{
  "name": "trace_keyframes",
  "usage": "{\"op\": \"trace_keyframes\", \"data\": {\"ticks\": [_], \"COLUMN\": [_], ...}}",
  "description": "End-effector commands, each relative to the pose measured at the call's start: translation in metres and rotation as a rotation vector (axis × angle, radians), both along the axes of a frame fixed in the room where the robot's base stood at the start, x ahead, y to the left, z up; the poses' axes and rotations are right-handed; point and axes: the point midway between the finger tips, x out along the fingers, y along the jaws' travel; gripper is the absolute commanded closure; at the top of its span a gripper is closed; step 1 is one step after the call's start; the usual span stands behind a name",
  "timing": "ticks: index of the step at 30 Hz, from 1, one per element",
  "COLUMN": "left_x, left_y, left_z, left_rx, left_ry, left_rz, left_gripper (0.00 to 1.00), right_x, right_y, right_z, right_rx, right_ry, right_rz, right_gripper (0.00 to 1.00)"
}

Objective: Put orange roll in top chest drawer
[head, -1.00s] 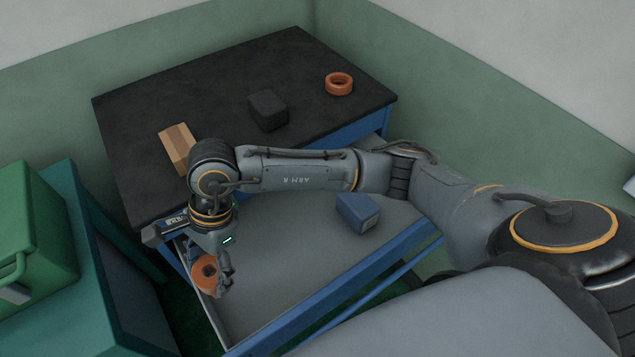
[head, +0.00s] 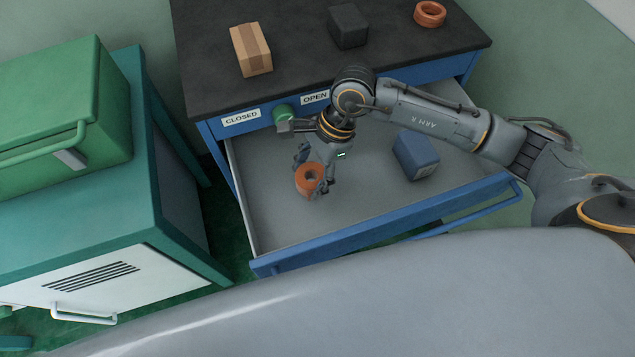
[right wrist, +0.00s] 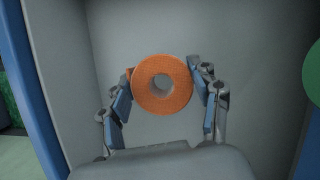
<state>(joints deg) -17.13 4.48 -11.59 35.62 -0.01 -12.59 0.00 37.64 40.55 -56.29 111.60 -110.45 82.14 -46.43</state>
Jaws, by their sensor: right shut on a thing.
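An orange roll (head: 309,180) is held in my right gripper (head: 316,181), over the left part of the open top drawer (head: 285,222) of the blue chest. In the right wrist view the roll (right wrist: 162,85) sits between the two fingers of the gripper (right wrist: 165,88), with the grey drawer floor behind it. I cannot tell whether the roll touches the drawer floor. Another orange roll (head: 430,14) lies on the black chest top at the back right. My left gripper is not in view.
A blue box (head: 416,155) stands in the right part of the drawer. A cardboard box (head: 251,50) and a dark block (head: 348,26) are on the chest top (head: 300,70). A teal cabinet (head: 160,170) with a green case (head: 60,110) stands on the left.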

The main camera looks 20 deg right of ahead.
Motion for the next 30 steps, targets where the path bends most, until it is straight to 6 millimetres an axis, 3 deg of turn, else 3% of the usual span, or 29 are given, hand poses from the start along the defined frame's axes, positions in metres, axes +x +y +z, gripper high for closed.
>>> {"op": "trace_keyframes", "data": {"ticks": [6,10,23,24,26,30], "left_x": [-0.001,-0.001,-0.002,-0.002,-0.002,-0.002], "left_y": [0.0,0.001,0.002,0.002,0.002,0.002], "left_z": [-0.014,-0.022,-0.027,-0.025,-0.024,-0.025], "left_rx": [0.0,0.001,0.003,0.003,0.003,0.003], "left_ry": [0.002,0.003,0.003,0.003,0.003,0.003], "left_rz": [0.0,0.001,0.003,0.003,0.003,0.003], "left_gripper": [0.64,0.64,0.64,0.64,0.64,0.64], "right_x": [0.001,0.001,0.001,0.001,0.001,0.001], "right_y": [-0.019,-0.016,-0.016,-0.016,-0.016,-0.016], "right_z": [-0.026,-0.047,-0.053,-0.051,-0.051,-0.051], "right_rx": [-0.003,-0.001,-0.001,-0.001,-0.001,-0.001], "right_ry": [0.001,0.002,-0.001,0.0,0.001,0.001], "right_rz": [-0.002,0.0,0.001,0.0,0.0,0.0], "right_gripper": [0.72,0.72,0.72,0.3,0.17,0.15]}}
